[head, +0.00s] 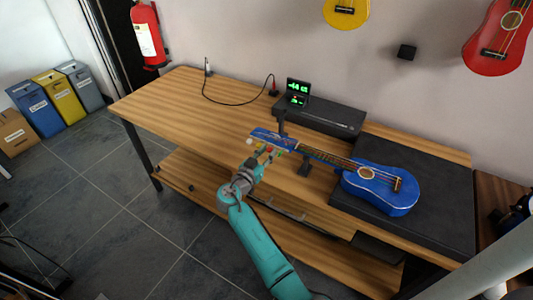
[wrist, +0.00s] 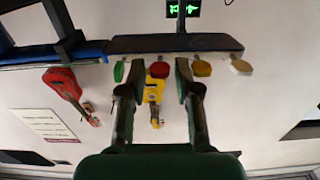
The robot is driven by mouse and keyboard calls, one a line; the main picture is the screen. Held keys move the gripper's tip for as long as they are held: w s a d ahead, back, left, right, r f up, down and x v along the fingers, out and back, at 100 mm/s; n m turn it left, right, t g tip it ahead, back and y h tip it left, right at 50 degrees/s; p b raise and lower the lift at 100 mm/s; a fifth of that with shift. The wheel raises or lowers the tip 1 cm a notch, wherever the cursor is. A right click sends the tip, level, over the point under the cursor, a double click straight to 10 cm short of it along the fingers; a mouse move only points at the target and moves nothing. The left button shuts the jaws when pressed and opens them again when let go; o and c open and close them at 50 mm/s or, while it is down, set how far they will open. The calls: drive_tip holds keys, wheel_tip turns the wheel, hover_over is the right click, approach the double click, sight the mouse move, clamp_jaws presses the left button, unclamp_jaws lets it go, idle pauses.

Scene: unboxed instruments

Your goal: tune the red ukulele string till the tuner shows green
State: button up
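The blue ukulele (head: 378,190) lies on the table, its headstock pointing left over a stand. In the wrist view, the dark headstock edge (wrist: 174,43) carries a green peg (wrist: 119,71), a red peg (wrist: 159,69), a yellow-orange peg (wrist: 201,68) and a cream peg (wrist: 241,66). My gripper (wrist: 159,66) is open, with one finger on each side of the red peg and visible gaps to it. In the head view my gripper (head: 262,158) is at the headstock's near side. The tuner (head: 298,92) shows green characters, too small to read surely.
A long black case (head: 335,121) lies behind the headstock, and a dark mat (head: 440,213) is under the ukulele body. A cable (head: 235,103) runs along the table's back. Yellow (head: 345,12) and red (head: 498,40) ukuleles hang on the wall. The table's left part is clear.

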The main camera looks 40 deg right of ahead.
clamp_jaws()
drive_tip(key=shift+n, duration=0.4)
